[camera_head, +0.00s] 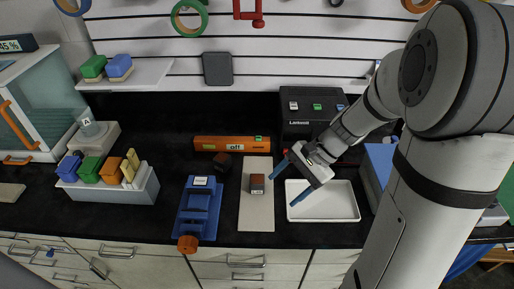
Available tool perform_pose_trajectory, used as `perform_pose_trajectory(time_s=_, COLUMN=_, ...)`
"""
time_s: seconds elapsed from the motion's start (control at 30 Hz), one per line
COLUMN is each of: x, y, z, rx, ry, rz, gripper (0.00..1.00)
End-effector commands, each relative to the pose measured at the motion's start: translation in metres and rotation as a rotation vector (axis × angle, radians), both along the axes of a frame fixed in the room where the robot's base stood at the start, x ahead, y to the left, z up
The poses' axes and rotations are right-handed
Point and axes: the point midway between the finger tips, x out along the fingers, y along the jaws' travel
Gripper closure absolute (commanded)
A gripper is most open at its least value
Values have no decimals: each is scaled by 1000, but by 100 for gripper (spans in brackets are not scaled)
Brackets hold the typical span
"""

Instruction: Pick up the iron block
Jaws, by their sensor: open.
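A small reddish-brown block (257,184) with a pale label on its front stands on a long beige board (257,215) in the middle of the counter. A second dark reddish block (222,160) sits on the black counter, behind and left of the board. The labels are too small to read, so I cannot tell which block is iron. My gripper (281,192) is open and empty, its two blue fingers apart. It is to the right of the block on the board, near the board's right edge, and does not touch the block.
A white tray (345,218) lies right of the board, partly under my gripper. A blue device (198,222) with an orange knob stands left. An orange bar marked "off" (212,143) and a black machine (312,130) are behind. A grey bin (147,193) of coloured blocks is further left.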

Motion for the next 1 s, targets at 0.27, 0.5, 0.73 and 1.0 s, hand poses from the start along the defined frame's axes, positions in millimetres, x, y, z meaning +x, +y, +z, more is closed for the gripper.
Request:
perform_pose_trajectory(time_s=0.27, x=62, y=7, z=-54, rx=285, ry=311, rz=-367, gripper=33)
perform_pose_trajectory(time_s=0.5, x=93, y=4, z=-86, rx=423, ry=447, rz=-551, gripper=33)
perform_pose_trajectory(time_s=0.73, x=99, y=17, z=-96, rx=448, ry=471, rz=-583, gripper=33)
perform_pose_trajectory(time_s=1.0, x=98, y=50, z=-106, rx=445, ry=472, rz=-579, gripper=33)
